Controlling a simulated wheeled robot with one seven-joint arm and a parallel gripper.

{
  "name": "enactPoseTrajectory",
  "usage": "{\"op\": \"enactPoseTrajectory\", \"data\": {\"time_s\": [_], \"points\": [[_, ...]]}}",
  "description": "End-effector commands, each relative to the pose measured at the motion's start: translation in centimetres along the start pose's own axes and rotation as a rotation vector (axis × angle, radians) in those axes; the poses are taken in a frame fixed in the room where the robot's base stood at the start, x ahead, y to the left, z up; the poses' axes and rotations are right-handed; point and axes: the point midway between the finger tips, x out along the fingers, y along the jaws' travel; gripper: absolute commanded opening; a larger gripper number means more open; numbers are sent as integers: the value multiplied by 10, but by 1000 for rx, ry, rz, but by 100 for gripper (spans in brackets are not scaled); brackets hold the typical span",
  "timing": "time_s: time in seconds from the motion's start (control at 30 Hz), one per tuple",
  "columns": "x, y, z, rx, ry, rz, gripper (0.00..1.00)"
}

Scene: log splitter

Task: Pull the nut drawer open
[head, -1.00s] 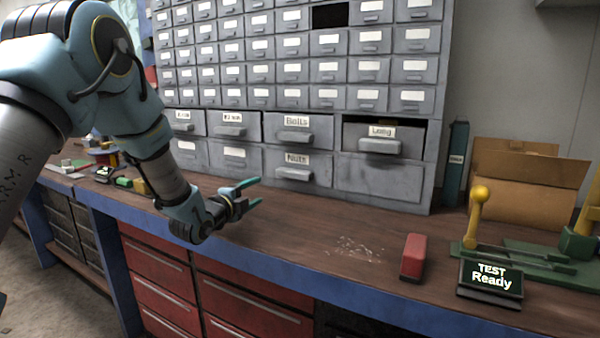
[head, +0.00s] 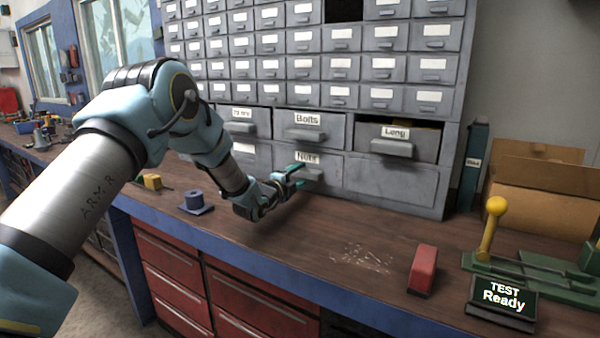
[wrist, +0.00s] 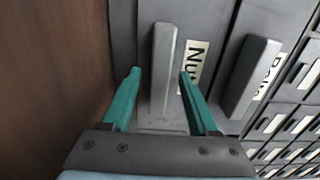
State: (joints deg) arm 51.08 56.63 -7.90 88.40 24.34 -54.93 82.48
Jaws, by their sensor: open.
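The nut drawer (head: 333,164), a grey drawer labelled "Nuts", sits in the cabinet's bottom row and looks shut. Its handle (wrist: 163,60) stands upright in the wrist view. My gripper (head: 298,177) is open in front of this drawer. In the wrist view its teal fingers (wrist: 160,75) lie one on each side of the handle, with gaps between them and it. In the head view the fingers partly hide the handle.
The "Long" drawer (head: 397,147) above right sticks out. The "Bolts" drawer (head: 306,133) is directly above. Bench in front is mostly clear.

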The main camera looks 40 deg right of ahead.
Motion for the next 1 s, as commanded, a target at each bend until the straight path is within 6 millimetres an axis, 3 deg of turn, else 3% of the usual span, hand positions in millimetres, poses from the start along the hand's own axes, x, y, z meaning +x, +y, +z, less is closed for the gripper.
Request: {"op": "enactPoseTrajectory", "data": {"time_s": [0.37, 0.9, 1.0], "points": [[6, 0, 0, -1, 0, -1, 60], [6, 0, 0, -1, 0, 0, 0], [6, 0, 0, -1, 0, 0, 0]]}}
